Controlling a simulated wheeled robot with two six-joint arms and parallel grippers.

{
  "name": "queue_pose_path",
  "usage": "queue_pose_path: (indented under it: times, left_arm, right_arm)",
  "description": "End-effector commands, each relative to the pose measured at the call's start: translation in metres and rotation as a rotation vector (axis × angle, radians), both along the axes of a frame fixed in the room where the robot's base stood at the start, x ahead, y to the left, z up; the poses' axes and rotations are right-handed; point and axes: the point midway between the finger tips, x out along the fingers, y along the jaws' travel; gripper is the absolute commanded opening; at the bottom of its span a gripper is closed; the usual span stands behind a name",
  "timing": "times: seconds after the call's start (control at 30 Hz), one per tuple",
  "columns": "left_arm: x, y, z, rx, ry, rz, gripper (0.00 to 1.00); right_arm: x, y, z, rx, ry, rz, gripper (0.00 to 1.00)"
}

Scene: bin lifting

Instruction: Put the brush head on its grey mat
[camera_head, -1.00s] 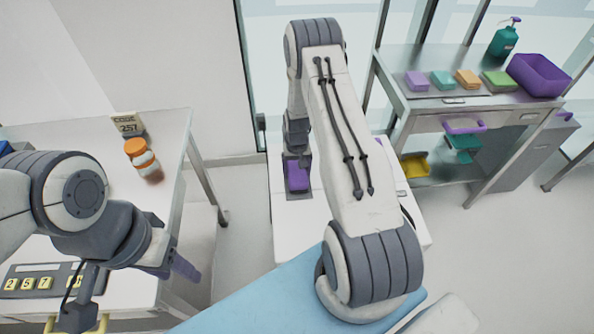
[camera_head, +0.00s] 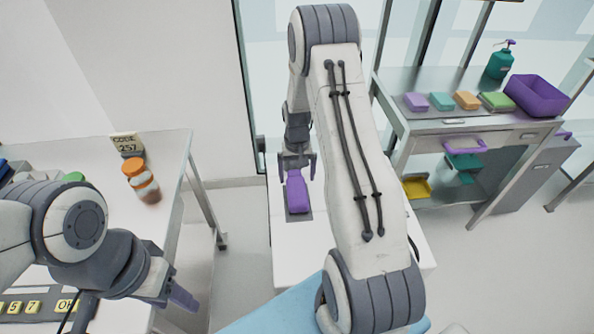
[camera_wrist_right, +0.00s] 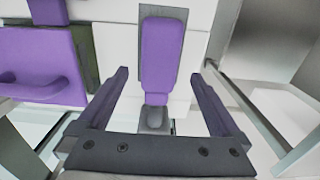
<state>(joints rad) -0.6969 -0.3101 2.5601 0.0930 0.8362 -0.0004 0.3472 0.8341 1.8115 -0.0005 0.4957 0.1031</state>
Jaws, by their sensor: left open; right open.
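The purple brush head (camera_head: 297,188) lies on a small grey mat (camera_head: 304,216) on a white surface, below my right gripper (camera_head: 298,166) in the head view. In the right wrist view the brush head (camera_wrist_right: 161,55) is a long purple block with a grey end towards me, lying between the two purple fingers of the right gripper (camera_wrist_right: 160,76). Clear gaps show on both sides; the fingers are open and do not touch it. My left gripper (camera_head: 182,296) is open at the lower left, beside the left table, and partly hidden by its own wrist.
The left table (camera_head: 176,150) carries an orange-capped bottle (camera_head: 140,178), a code card (camera_head: 127,144) and a keypad (camera_head: 30,307). A metal bench (camera_head: 440,108) at right holds coloured blocks, a purple bin (camera_head: 537,95) and a pump bottle (camera_head: 500,62).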

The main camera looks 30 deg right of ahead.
Motion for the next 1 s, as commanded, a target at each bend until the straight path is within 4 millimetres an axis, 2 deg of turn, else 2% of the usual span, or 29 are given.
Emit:
queue_pose_path:
  times: [0.1,0.2,0.37,0.47,0.57,0.67,0.73,0.8,0.9,1.0]
  left_arm:
    - [0.0,0.0,-0.005,0.0,0.0,0.0,0.5]
    - [0.0,0.0,-0.006,0.0,0.0,0.0,0.5]
    - [0.0,0.0,-0.006,0.0,0.0,0.0,0.5]
    - [0.0,0.0,-0.006,0.0,0.0,0.0,0.5]
    - [0.0,0.0,-0.006,0.0,0.0,0.0,0.5]
    - [0.0,0.0,-0.006,0.0,0.0,0.0,0.5]
    - [0.0,0.0,-0.006,0.0,0.0,0.0,0.5]
    - [0.0,0.0,-0.006,0.0,0.0,0.0,0.5]
    - [0.0,0.0,-0.006,0.0,0.0,0.0,0.5]
    - [0.0,0.0,-0.006,0.0,0.0,0.0,0.5]
  right_arm:
    - [0.001,0.0,0.018,-0.001,-0.003,0.0,1.0]
    - [0.0,0.0,0.028,-0.001,-0.002,0.0,1.0]
    - [0.0,0.0,0.034,0.0,0.0,0.001,1.0]
    - [0.001,0.012,0.041,0.0,-0.002,0.026,1.0]
    - [0.0,0.046,0.064,0.001,-0.011,0.101,1.0]
    - [-0.012,0.101,0.097,0.007,-0.022,0.228,1.0]
    - [-0.03,0.144,0.122,0.012,-0.028,0.333,1.0]
    - [-0.055,0.182,0.143,0.019,-0.031,0.437,1.0]
    - [-0.097,0.227,0.168,0.031,-0.039,0.585,1.0]
    - [-0.146,0.259,0.188,0.043,-0.045,0.732,1.0]
